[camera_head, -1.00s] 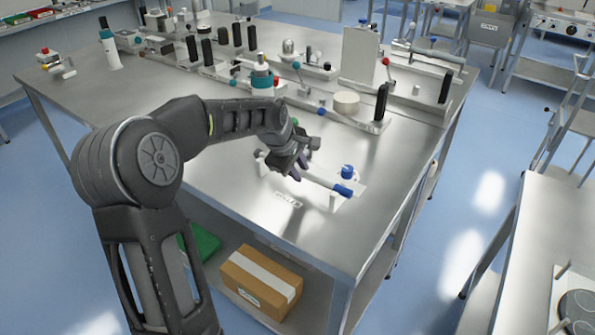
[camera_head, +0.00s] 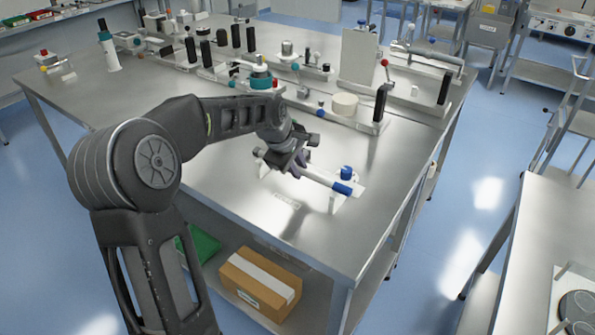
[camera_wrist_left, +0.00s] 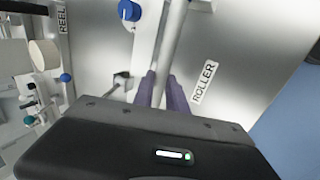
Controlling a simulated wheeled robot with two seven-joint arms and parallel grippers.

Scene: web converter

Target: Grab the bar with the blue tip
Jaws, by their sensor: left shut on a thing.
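The bar with the blue tip (camera_head: 320,180) is a pale rod on the near right part of the steel workbench, its blue end (camera_head: 342,188) pointing right. My left gripper (camera_head: 297,170) is shut around the bar left of the blue end. In the left wrist view the bar (camera_wrist_left: 173,40) runs up from between my purple fingers (camera_wrist_left: 164,92), beside a "ROLLER" label (camera_wrist_left: 204,82). A white support (camera_head: 334,204) stands under the blue end; I cannot tell if the bar touches it. The bar's far left end is mostly hidden by my gripper.
A blue knob (camera_head: 347,172) sits close behind the bar. A white roll (camera_head: 345,103) and a black upright handle (camera_head: 380,103) stand farther back. A cardboard box (camera_head: 262,280) lies on the lower shelf. The bench's front right corner is clear.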

